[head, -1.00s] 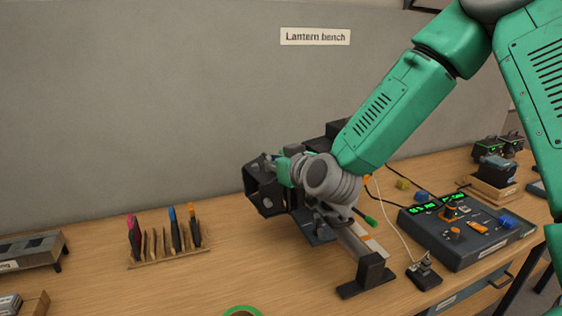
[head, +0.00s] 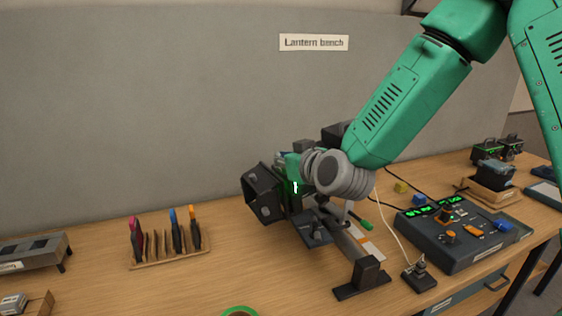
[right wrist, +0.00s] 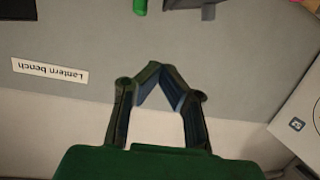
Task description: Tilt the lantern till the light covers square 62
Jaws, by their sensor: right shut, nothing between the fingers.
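The lantern (head: 264,194) is a black box with flared flaps. It sits on a dark stand over a rail on the bench, its open front toward the lower left in the head view. My right gripper (head: 292,166) is at the lantern's rear upper side, partly hidden by my grey wrist. Whether it touches the lantern cannot be told. In the right wrist view its fingers (right wrist: 158,72) meet at the tips with nothing between them. A handle with a green tip (head: 364,225) sticks out below my wrist. Square 62 and the light patch cannot be made out. My left gripper is not in view.
A control desk (head: 465,235) with green displays stands to the right, a small joystick box (head: 419,277) before it. A tool rack (head: 170,255) stands left. The wall with the sign (head: 314,42) is behind. Bench space between rack and lantern is clear.

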